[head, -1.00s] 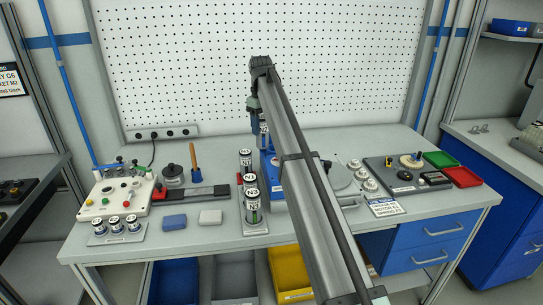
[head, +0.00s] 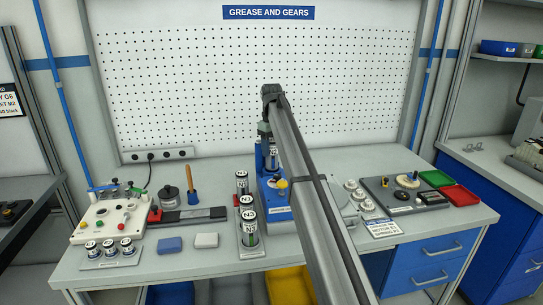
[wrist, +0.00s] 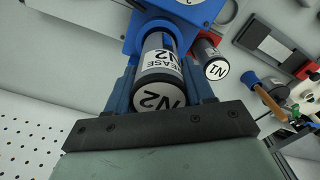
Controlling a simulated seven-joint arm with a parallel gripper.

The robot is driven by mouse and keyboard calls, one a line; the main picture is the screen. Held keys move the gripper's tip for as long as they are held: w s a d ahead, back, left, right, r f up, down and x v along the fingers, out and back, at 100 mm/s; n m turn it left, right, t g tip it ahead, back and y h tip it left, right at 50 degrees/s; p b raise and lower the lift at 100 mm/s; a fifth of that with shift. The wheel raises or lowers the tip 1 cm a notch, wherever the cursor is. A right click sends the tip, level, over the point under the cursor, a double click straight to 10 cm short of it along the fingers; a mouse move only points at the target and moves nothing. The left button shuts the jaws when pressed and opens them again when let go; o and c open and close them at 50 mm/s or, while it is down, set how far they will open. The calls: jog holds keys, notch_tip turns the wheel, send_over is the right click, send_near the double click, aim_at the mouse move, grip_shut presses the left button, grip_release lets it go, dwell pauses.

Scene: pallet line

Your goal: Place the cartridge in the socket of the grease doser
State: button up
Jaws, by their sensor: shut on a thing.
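My gripper (head: 270,147) is shut on a grease cartridge (head: 273,160), a silver-grey cylinder with a white end. In the wrist view the cartridge (wrist: 160,72) reads N2 and sits between the blue fingers of my gripper (wrist: 158,62). The blue grease doser (head: 268,192) stands at mid-table, partly behind my arm, and also shows in the wrist view (wrist: 133,38). The cartridge is upright over or at the back part of the doser. The socket is hidden, so I cannot tell whether the cartridge touches it.
Other cartridges, N3 (head: 249,228) in front, stand in a rack left of the doser; N1 (wrist: 215,70) shows close by in the wrist view. A blue block (head: 170,245) and a white block (head: 206,240) lie further left. White round parts (head: 358,195) are to the right.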

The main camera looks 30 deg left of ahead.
aim_at(272, 155)
jog(key=shift+f, duration=1.45)
jog(key=shift+f, duration=0.1)
jog(key=o, duration=1.2)
notch_tip(272, 155, up, 12)
jog(key=shift+r, duration=0.1)
